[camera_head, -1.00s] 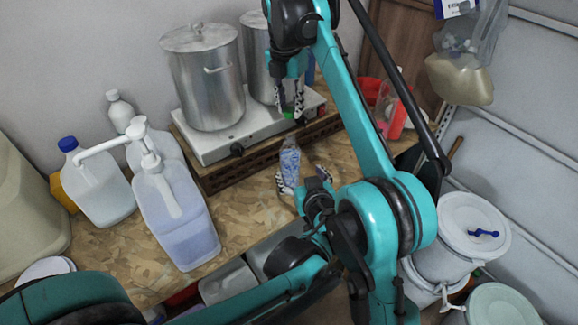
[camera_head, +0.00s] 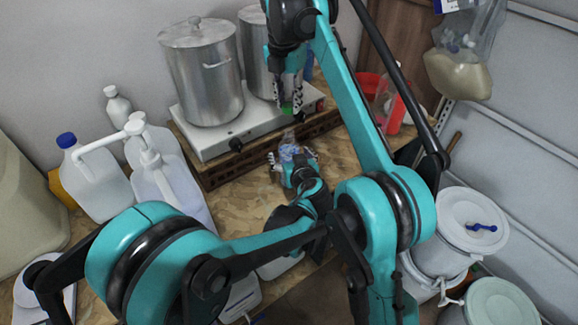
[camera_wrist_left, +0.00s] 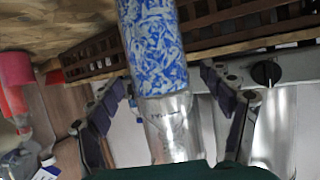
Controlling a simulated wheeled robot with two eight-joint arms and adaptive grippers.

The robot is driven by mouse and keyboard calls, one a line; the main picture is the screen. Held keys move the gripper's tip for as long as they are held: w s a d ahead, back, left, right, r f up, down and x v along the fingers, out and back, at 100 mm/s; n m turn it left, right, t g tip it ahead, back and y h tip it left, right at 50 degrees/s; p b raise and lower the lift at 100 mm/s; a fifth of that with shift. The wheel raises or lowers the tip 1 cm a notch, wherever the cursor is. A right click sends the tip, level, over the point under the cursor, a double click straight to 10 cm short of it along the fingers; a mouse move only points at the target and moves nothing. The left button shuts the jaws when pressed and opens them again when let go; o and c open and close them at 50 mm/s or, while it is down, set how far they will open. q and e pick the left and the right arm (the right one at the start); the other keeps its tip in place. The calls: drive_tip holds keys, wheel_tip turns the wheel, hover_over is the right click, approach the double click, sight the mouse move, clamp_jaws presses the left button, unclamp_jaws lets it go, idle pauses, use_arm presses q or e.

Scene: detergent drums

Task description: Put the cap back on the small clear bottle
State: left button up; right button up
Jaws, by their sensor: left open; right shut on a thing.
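The small clear bottle (camera_head: 288,152) stands on the wooden worktop in front of the hotplate, its lower part hidden by my left gripper. In the left wrist view the bottle (camera_wrist_left: 152,50) shows a blue and white patterned body and a clear section. My left gripper (camera_head: 292,162) is open, with one finger on each side of the bottle; the wrist view shows gaps between the fingers and the bottle. My right gripper (camera_head: 289,98) is above the bottle, pointing down, shut on the green cap (camera_head: 287,110). The cap is apart from the bottle.
Two metal pots, the nearer one (camera_head: 203,75) in full view, stand on the hotplate (camera_head: 215,141) behind the bottle. A pump bottle (camera_head: 168,185) and a blue-capped jug (camera_head: 97,185) stand at left. A red container (camera_head: 390,108) is at right. White drums (camera_head: 468,225) stand lower right.

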use_arm(q)
drive_tip(key=shift+w+a+f, duration=0.15)
drive_tip(key=shift+w+f, duration=0.15)
drive_tip(key=shift+w, duration=0.35)
drive_tip(key=c, duration=1.8)
use_arm(e)
drive_tip(key=shift+w+f, duration=0.1)
drive_tip(key=shift+f, duration=2.4)
drive_tip(key=shift+f, duration=0.85)
use_arm(q)
clamp_jaws()
use_arm(e)
drive_tip(key=shift+f, duration=0.6)
